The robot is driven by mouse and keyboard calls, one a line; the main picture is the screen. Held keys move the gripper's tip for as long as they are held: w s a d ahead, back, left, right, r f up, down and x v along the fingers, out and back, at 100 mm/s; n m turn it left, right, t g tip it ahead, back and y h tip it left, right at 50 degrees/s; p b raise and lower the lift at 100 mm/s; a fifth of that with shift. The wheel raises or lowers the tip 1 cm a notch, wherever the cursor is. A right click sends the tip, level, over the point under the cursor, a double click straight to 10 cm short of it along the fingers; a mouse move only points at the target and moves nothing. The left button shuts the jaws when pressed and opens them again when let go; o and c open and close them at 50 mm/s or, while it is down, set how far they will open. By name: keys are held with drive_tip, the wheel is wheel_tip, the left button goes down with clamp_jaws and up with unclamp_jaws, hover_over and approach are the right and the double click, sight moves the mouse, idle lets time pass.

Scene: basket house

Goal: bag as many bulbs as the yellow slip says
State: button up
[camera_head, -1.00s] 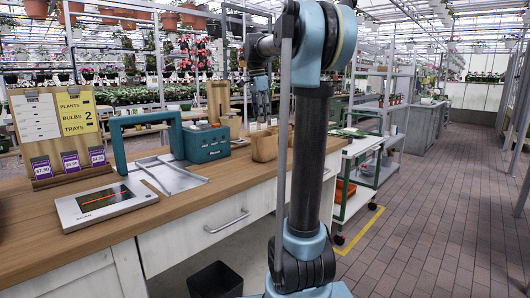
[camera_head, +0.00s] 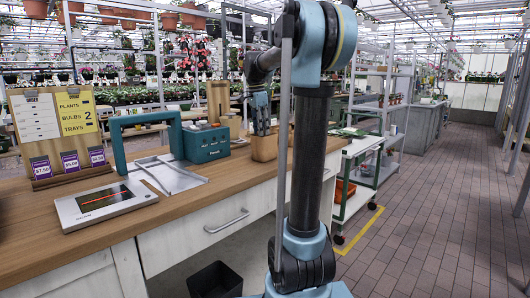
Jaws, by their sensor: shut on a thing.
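The yellow slip (camera_head: 77,113) is on the wooden board at the counter's left; it lists plants, bulbs and trays, with a 2 beside bulbs. My gripper (camera_head: 263,131) points down at the tan open-topped container (camera_head: 265,149) on the far right of the counter. Its fingertips are at or just inside the container's rim; I cannot tell which. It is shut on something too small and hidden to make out. A smaller brown container, perhaps a paper bag (camera_head: 231,126), stands just left behind it. No bulb can be made out.
A flat screen device (camera_head: 103,202) lies on the counter (camera_head: 210,196) in front. A green cart (camera_head: 350,185) stands to the right.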

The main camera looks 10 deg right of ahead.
drive_tip(key=o, duration=1)
drive_tip(key=shift+c, duration=0.2)
wheel_tip(320, 180, up, 12)
drive_tip(key=a, duration=0.1)
drive_tip(key=shift+a, duration=0.25)
drive_tip(key=shift+s+f, duration=0.1)
drive_tip(key=s+d+f+n+t, duration=0.1)
drive_tip(key=s+f+n, duration=0.6)
drive_tip(key=s+f, duration=1)
drive_tip(key=s+d+f+n+y, duration=0.1)
drive_tip(key=s+f+n, duration=0.7)
drive_tip(key=s+f, duration=0.9)
wheel_tip(320, 180, down, 6)
drive_tip(key=shift+s+r+t, duration=0.15)
drive_tip(key=shift+s+t, duration=0.2)
drive_tip(key=shift+t, duration=0.05)
